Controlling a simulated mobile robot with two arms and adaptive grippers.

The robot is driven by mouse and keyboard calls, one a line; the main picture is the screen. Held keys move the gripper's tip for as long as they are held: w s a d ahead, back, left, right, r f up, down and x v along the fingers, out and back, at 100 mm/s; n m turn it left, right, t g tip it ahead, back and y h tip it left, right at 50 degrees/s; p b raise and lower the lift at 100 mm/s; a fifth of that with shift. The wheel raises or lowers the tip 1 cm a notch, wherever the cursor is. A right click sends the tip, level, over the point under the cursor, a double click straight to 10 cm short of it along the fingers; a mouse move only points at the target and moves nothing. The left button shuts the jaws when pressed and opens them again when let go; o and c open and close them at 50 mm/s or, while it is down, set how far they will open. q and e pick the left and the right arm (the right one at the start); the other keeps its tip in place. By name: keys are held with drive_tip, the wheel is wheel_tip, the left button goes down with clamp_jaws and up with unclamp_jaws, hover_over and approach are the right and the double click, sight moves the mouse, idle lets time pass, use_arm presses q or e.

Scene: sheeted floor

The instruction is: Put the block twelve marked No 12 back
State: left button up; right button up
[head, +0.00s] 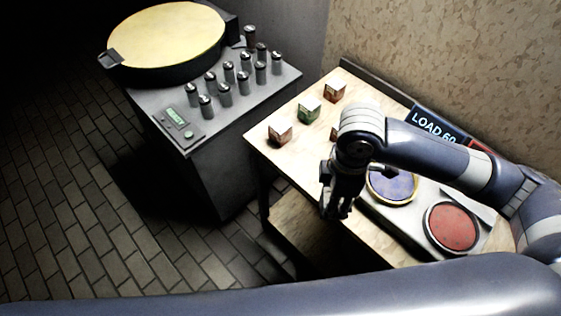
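Small cube blocks stand on the wooden table: one with a reddish-brown face (280,132) at the near left, one with a green face (309,109) behind it, and one with an orange-red face (334,91) farthest back. A fourth block (334,133) is mostly hidden behind my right arm. Their markings are too small to read, so I cannot tell which is No 12. My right gripper (337,212) points down at the table's front edge, right of and nearer than the blocks. Its fingers are dark, and their gap is unclear. My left gripper is out of view.
A blue round pan (392,186) and a red round pan (453,227) sit on the table's right side, before a "LOAD 60" sign (436,125). A grey console (215,140) at left carries several dark cylinders and a large yellow disc (167,36). Wall behind.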

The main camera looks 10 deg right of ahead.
drive_tip(key=shift+w+a+f, duration=0.1)
drive_tip(key=shift+w+a, duration=0.15)
drive_tip(key=w+p, duration=0.1)
drive_tip(key=w, duration=0.4)
drive_tip(key=w+f, duration=0.1)
drive_tip(key=w, duration=0.4)
drive_tip(key=w+p, duration=0.1)
drive_tip(key=w, duration=0.4)
drive_tip(key=shift+w+a+f+p, duration=0.15)
drive_tip(key=shift+w+a+p, duration=0.1)
drive_tip(key=shift+p, duration=0.1)
wheel_tip(320, 180, down, 2)
drive_tip(key=shift+f+p, duration=0.25)
drive_tip(key=shift+p, duration=0.25)
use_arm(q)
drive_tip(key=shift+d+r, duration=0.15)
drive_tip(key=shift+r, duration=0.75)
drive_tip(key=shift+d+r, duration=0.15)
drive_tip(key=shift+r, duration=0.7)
use_arm(e)
drive_tip(key=shift+f, duration=0.55)
